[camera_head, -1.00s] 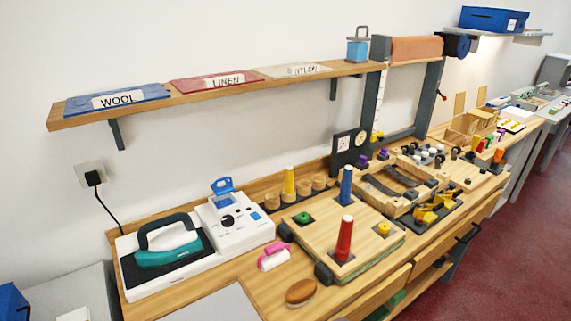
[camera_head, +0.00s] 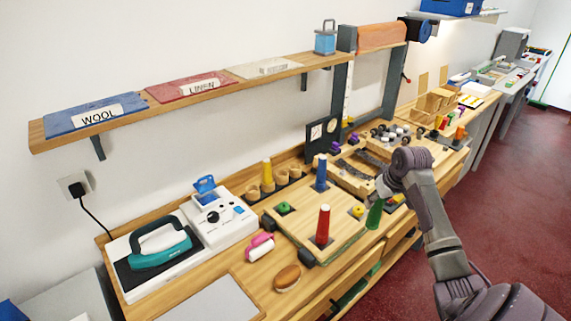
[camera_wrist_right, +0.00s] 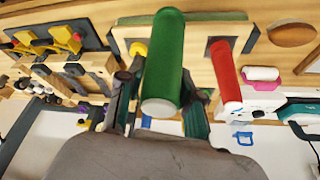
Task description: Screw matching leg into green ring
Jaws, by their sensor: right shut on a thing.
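A green ring (camera_head: 283,208) sits on a dark square at the left corner of the wooden board (camera_head: 300,229). A red leg (camera_head: 323,224) and a blue leg (camera_head: 320,172) stand upright on the board. A yellow ring (camera_head: 357,211) at its right corner has no leg on it. My right gripper (camera_head: 380,192) is shut on a green leg (camera_head: 374,214) near the board's right edge. In the right wrist view the green leg (camera_wrist_right: 164,60) lies between the fingers and hides part of the board. My left gripper is out of view.
A yellow leg (camera_head: 267,173) stands behind the board near several wooden cups. An iron (camera_head: 158,248), a pink roller (camera_head: 260,246) and a brown oval piece (camera_head: 287,278) lie to the left and front. Wooden fixtures crowd the counter to the right.

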